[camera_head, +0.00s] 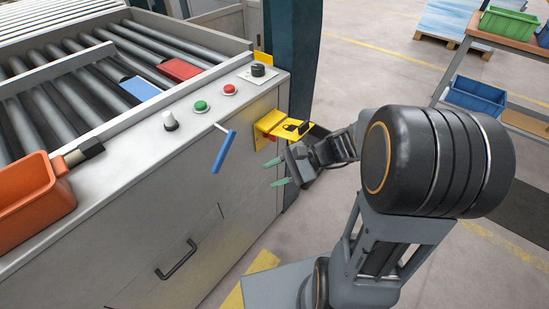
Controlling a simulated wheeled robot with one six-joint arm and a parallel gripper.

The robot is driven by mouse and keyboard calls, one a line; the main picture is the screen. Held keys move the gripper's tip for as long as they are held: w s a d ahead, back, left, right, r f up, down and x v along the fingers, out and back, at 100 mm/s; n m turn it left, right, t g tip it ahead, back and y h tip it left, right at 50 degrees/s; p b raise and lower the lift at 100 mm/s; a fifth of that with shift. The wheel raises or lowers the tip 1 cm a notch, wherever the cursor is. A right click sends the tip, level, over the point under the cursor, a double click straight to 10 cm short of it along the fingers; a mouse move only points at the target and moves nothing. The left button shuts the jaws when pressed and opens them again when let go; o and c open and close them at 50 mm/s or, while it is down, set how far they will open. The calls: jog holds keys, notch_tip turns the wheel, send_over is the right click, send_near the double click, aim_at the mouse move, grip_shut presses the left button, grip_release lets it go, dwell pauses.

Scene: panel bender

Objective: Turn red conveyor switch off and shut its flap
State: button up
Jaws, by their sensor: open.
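The red conveyor switch (267,121) shows as a small red patch in its yellow housing on the front of the grey machine cabinet. Its yellow flap (283,123) stands out from the housing, raised open, and hides much of the switch. A black part lies on the flap. I cannot tell the switch's position. My gripper (275,172) is just below the flap and housing. Its green-tipped fingers are apart, with nothing between them, and point left toward the cabinet face.
A blue lever (224,151) sticks out from the cabinet left of my gripper. Green button (201,106), red button (230,89) and black knob (258,70) sit on the top edge. An orange bin (30,200) is at left. A shelf with bins (476,96) stands at right.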

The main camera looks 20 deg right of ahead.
jog(key=w+d+f+m+t+y+b, duration=0.3)
jog(key=w+d+f+m+t+b, duration=0.1)
jog(key=w+f+m+t, duration=0.15)
jog(key=m+t+h+b, duration=0.1)
jog(key=m+t+b, duration=0.55)
jog(key=t, duration=0.35)
send_near(275, 137)
jog(key=shift+m, duration=0.4)
jog(key=x, duration=0.9)
jog(key=shift+w+a+r, duration=0.1)
jog(key=shift+w+a, duration=0.15)
jog(key=shift+w, duration=0.05)
grip_shut()
